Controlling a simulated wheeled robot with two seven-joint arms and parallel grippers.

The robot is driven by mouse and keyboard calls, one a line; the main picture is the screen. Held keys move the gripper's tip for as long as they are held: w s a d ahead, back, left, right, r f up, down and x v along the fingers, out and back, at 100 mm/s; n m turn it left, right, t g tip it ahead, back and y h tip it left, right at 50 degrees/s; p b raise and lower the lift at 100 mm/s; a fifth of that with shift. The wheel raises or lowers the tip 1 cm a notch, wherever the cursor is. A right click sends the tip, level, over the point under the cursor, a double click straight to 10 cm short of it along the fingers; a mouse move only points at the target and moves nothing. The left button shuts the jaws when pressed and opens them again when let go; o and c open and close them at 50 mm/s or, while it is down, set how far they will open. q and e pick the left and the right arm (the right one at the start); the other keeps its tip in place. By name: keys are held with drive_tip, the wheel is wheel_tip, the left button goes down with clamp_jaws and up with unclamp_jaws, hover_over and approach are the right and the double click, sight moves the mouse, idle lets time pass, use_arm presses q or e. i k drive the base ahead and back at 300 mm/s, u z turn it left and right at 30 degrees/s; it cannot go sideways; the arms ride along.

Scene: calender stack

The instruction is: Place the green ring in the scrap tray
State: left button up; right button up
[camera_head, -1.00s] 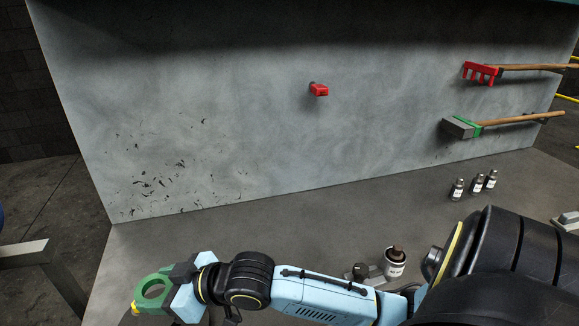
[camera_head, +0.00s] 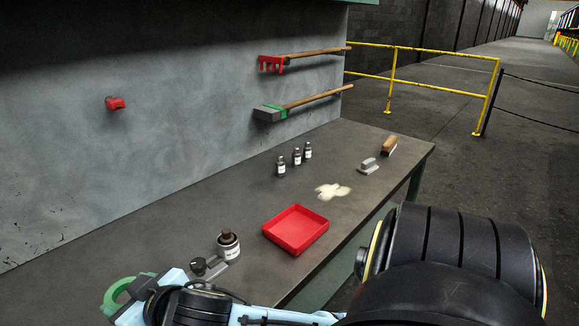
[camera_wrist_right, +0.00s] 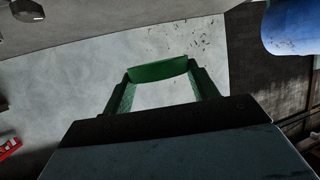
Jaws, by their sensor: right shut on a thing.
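The green ring (camera_head: 117,288) is at the lower left of the head view, partly hidden by my arm. My right gripper (camera_head: 128,296) is shut on it and holds it up near the bench's left part. In the right wrist view the ring (camera_wrist_right: 158,71) shows between the two fingers of my right gripper (camera_wrist_right: 162,92). The scrap tray (camera_head: 295,231) is a red, shallow, empty square tray on the bench, well to the right of the ring. My left gripper is not in view.
A bottle with a dark top (camera_head: 229,243) stands on the bench between ring and tray. A rake (camera_head: 290,60) and a broom (camera_head: 290,106) hang on the wall panel.

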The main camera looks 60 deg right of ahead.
sight(296, 230)
drive_tip(key=u, duration=1.05)
drive_tip(key=k, duration=0.1)
drive_tip(key=z, duration=2.4)
drive_tip(key=i, duration=0.6)
drive_tip(key=u, duration=0.1)
